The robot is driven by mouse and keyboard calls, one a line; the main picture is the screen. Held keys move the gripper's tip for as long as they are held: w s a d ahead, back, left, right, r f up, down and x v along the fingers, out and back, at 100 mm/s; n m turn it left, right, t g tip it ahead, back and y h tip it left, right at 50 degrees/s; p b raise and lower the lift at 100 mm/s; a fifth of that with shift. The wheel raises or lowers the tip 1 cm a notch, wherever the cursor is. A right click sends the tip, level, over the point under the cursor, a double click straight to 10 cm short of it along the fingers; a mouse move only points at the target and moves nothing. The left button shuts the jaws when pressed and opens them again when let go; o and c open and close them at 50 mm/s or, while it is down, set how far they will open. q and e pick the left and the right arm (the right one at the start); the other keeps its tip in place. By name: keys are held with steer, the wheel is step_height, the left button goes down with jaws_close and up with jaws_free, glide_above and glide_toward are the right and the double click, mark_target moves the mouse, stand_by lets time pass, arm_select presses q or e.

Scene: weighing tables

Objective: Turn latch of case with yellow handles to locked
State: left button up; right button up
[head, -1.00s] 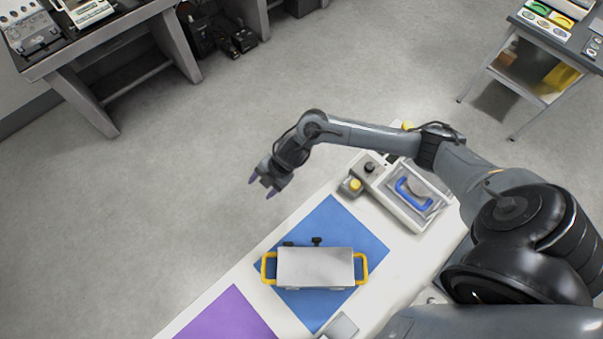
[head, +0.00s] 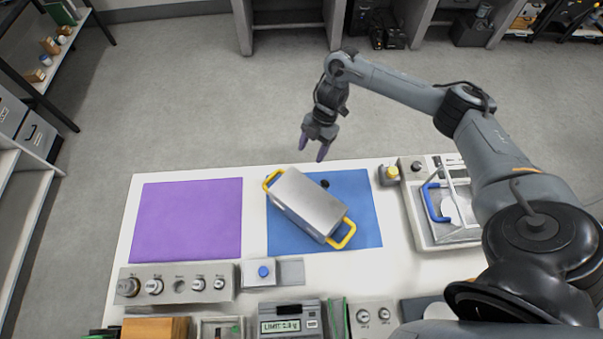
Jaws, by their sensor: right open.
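The case with yellow handles (head: 309,203) is a silver box lying turned at an angle on the blue mat (head: 362,212). One yellow handle (head: 273,180) is at its upper left end and the other (head: 343,234) at its lower right end. A small black knob (head: 325,183) shows at its far long side; whether it is the latch, and its setting, I cannot tell. My right gripper (head: 312,152) is open and empty, beyond the case near the table's far edge, apart from the case. My left gripper is not in view.
A purple mat (head: 190,218) lies left of the blue one, bare. A balance with a blue handle (head: 445,205) stands at the right. Knob panels (head: 178,284) and a display unit (head: 290,318) line the near edge. Open floor lies beyond the table.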

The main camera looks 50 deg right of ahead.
steer(key=x, duration=0.9)
steer(key=shift+c, duration=0.8)
steer(key=c, duration=0.9)
steer(key=shift+s+t+p, duration=0.3)
steer(key=shift+t+p, duration=0.1)
steer(key=shift+s+f+t+p, duration=0.1)
steer(key=shift+t+p, duration=0.2)
steer(key=shift+t, duration=0.3)
steer(key=shift+n+t, duration=0.3)
